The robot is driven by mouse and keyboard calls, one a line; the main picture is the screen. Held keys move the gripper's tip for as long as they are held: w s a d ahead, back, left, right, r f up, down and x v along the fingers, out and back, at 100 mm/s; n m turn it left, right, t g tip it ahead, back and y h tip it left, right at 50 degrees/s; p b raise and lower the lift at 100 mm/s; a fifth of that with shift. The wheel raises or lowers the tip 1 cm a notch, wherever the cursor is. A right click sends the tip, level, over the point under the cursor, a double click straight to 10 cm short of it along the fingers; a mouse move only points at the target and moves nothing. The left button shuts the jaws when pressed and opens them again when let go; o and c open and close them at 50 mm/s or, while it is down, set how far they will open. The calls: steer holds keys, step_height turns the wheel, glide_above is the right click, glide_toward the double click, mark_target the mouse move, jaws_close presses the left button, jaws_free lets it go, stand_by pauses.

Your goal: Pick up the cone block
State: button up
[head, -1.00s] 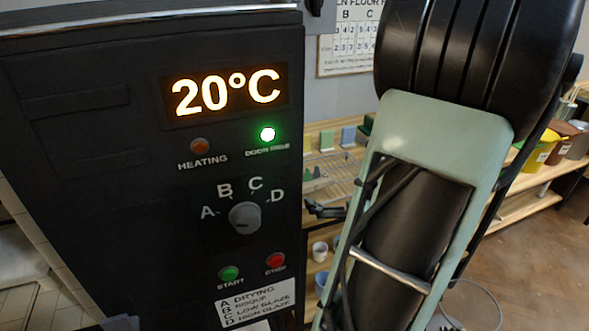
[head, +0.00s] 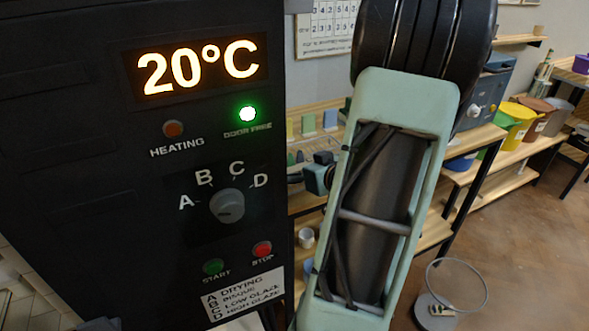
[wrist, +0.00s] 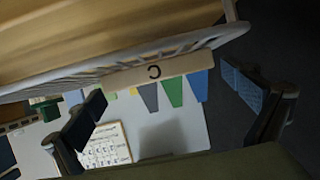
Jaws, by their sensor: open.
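I cannot make out the cone block for sure. In the head view a small dark green shape (head: 294,159) with pointed tops stands on the shelf beside the kiln, partly hidden by my arm and gripper. In the wrist view a dark green piece (wrist: 45,109) shows at the left, too dim to name. My gripper (wrist: 165,102) is open, its two fingers wide apart with nothing held between them. In the head view its dark end (head: 318,173) is in front of the shelf, left of my forearm.
A wire rack (wrist: 130,66) with a wooden strip marked C (wrist: 155,72) lies close to my fingers. Coloured tiles (wrist: 172,92) stand beyond. The dark kiln panel (head: 110,190) fills the head view's left.

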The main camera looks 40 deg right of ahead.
steer(key=shift+w+f, duration=0.1)
steer(key=shift+w, duration=0.25)
steer(key=shift+c, duration=0.3)
steer(key=c, duration=1.2)
steer(key=shift+o, duration=0.2)
steer(key=shift+d, duration=0.1)
